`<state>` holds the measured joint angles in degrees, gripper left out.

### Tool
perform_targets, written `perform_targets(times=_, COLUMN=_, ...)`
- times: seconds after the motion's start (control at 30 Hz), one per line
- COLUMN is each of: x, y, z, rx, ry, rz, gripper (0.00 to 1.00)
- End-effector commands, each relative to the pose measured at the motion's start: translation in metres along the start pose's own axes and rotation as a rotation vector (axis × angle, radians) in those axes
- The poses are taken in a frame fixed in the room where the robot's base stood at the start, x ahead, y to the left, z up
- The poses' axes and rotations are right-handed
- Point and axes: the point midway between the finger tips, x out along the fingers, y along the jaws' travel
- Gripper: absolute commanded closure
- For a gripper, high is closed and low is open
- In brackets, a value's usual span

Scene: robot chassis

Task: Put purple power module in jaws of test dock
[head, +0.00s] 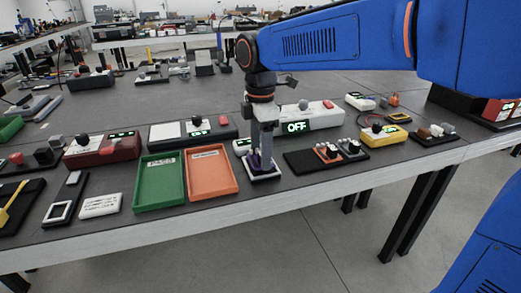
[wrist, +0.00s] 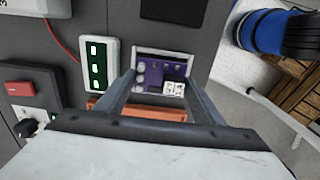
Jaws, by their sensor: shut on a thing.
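The purple power module (wrist: 164,75) shows between the fingers of my gripper in the wrist view, with a white label and round light spots on it. My gripper (head: 262,152) points down and is shut on the module; a little purple (head: 256,163) shows at its fingertips in the head view. Directly under it is a small white-rimmed base (head: 264,176) on the bench, whose rim also shows around the module in the wrist view. I cannot tell whether this base is the test dock or whether the module touches it. The fingers hide the module's sides.
An orange tray (head: 238,184) and a green tray (head: 139,203) lie to the left. A black board (head: 297,166) with orange parts lies to the right. A white box with an OFF display (head: 319,125) and a small green-lit unit (wrist: 97,66) stand behind.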

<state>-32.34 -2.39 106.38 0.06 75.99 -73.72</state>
Motion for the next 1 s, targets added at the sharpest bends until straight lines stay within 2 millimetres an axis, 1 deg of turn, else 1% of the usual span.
perform_targets(times=0.57, x=0.0005, y=0.0, z=0.0, rx=0.0, ry=0.0, rz=0.0, gripper=0.6)
perform_targets(times=1.0, x=0.0089, y=0.0, z=0.0, rx=0.0, ry=0.0, rz=-0.001, gripper=0.6)
